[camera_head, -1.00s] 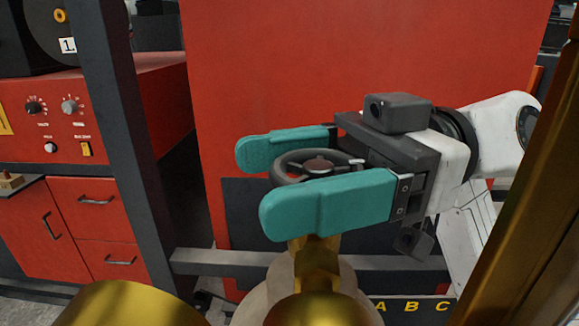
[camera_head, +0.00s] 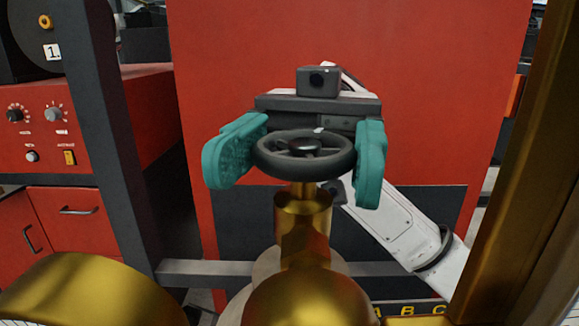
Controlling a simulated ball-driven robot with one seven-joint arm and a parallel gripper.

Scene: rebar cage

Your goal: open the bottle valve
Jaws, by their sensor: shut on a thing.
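The bottle valve's dark grey handwheel (camera_head: 304,172) sits level on a brass stem and valve body (camera_head: 302,222), above the rounded gold top of a bottle (camera_head: 312,300). My gripper (camera_head: 295,177) reaches the wheel from behind, its teal fingers pointing towards the camera. One finger is at the wheel's left side and the other at its right side, and they are shut on the rim. The finger faces against the rim are partly hidden. I cannot tell from the wheel how far the valve is turned.
Another gold bottle top (camera_head: 90,292) is at lower left. A gold post (camera_head: 510,170) stands close on the right, and a dark frame post (camera_head: 105,130) on the left. A dark crossbar (camera_head: 205,272) runs low behind the valve. A red panel (camera_head: 420,90) fills the back.

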